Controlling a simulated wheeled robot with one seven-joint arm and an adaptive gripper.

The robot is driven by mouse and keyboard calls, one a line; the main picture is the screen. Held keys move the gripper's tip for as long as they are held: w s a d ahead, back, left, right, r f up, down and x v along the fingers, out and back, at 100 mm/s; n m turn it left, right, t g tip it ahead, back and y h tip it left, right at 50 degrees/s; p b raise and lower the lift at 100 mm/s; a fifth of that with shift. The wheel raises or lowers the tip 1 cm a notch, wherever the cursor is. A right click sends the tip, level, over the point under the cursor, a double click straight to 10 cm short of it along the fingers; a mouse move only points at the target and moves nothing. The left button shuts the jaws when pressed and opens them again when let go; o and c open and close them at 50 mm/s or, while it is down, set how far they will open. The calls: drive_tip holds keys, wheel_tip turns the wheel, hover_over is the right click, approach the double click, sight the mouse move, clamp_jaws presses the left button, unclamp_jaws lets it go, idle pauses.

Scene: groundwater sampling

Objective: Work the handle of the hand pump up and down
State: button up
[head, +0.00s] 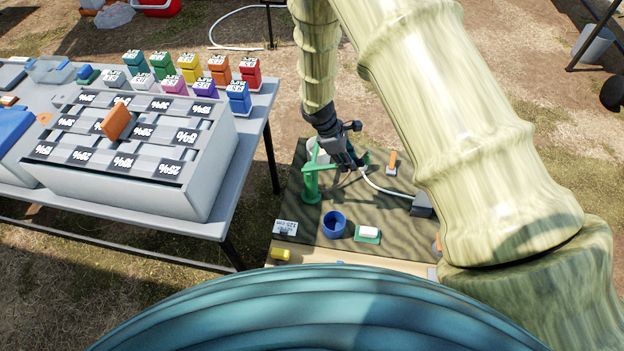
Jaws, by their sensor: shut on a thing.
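The green hand pump (311,184) stands on a dark mat on the low table in the middle of the head view. Its upright post and round base show. My gripper (352,160) is at the pump's top, pointing down, shut on the pump's handle. The handle is mostly hidden behind my gripper, so its height is hard to tell. A small green part (365,159) shows just right of the fingers. A white hose (385,189) runs from near the pump to a dark box (422,205) at the right.
A blue cup (334,224), a green-and-white block (368,233), a labelled card (285,227), a yellow cylinder (281,254) and an orange-handled tool (392,163) are around the pump. A grey table (252,117) with a labelled rack (205,185) and coloured boxes stands close on the left.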

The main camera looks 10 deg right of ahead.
drive_tip(key=shift+s+d+f+y, duration=0.1)
drive_tip(key=shift+d+f+y, duration=0.1)
drive_tip(key=shift+f+y, duration=0.75)
drive_tip(key=shift+s+d+f+t+y, duration=0.1)
drive_tip(key=shift+d+f+t+y, duration=0.2)
drive_tip(key=shift+f+y, duration=0.25)
drive_tip(key=shift+s+d+f+t+y, duration=0.15)
drive_tip(key=shift+d+f+y, duration=0.2)
drive_tip(key=shift+f, duration=0.3)
drive_tip(key=shift+d+f+t+y, duration=0.3)
drive_tip(key=shift+f+y, duration=0.15)
drive_tip(key=shift+f, duration=0.15)
drive_tip(key=o, duration=1)
drive_tip(key=shift+d, duration=0.1)
drive_tip(key=shift+c, duration=0.2)
drive_tip(key=r, duration=1.2)
drive_tip(key=shift+a, duration=0.25)
